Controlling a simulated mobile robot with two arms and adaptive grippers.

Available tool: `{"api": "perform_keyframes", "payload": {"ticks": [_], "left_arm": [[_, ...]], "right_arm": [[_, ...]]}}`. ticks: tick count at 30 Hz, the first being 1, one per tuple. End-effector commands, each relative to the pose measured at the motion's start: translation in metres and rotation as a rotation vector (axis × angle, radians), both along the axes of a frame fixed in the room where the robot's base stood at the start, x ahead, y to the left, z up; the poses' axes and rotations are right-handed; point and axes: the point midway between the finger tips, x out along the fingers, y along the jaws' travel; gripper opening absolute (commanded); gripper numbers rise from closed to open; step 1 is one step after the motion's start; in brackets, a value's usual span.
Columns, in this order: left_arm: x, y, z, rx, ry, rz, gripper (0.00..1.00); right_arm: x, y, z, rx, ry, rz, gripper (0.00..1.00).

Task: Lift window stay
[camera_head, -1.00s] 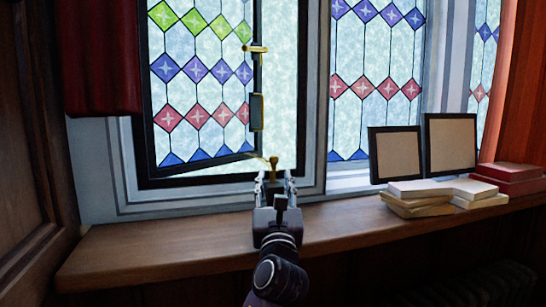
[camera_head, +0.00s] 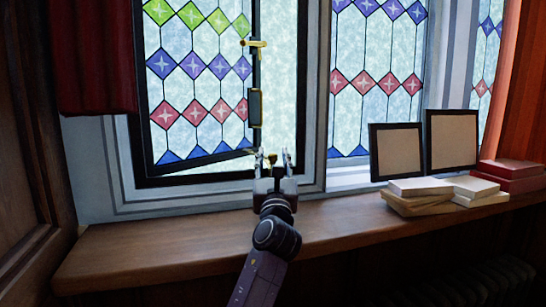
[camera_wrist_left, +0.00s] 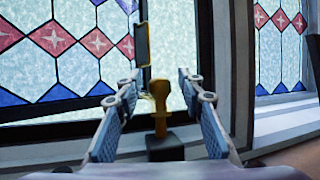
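The window stay (camera_head: 271,162) is a small brass piece at the bottom of the stained-glass casement (camera_head: 200,85), which stands ajar. My left gripper (camera_head: 273,160) is upright in front of the window with its fingers spread. In the left wrist view, the stay's brass knob (camera_wrist_left: 160,92) stands between the two fingers of the left gripper (camera_wrist_left: 157,95), with visible gaps on both sides. Whether the stay lies level with the fingertips or beyond them is hard to tell. My lower fingers and palm partly hide it in the head view. My right gripper is not in view.
A wooden sill (camera_head: 180,240) runs below the window, with its left part clear. Two framed panels (camera_head: 451,140), pale books (camera_head: 440,192) and red books (camera_head: 512,170) stand on the right. A brass handle (camera_head: 254,43) is higher on the casement, and a red curtain (camera_head: 97,55) hangs at left.

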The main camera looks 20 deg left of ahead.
Motion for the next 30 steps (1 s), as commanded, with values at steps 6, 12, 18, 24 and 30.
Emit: {"api": "perform_keyframes", "payload": {"ticks": [6,12,18,24,30], "left_arm": [[0.000,0.000,0.000,0.000,0.000,0.000,0.36],[0.000,0.000,0.000,0.000,0.000,0.000,0.16],[0.000,0.000,0.000,0.000,0.000,0.000,0.00],[0.000,0.000,0.000,0.000,0.000,0.000,0.00],[0.012,0.000,0.008,-0.019,0.010,-0.002,0.00]], "right_arm": [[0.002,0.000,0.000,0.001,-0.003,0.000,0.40],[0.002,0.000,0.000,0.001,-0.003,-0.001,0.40],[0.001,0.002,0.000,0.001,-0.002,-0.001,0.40],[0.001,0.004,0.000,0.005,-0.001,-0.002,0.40],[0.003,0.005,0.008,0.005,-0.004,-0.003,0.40]]}}
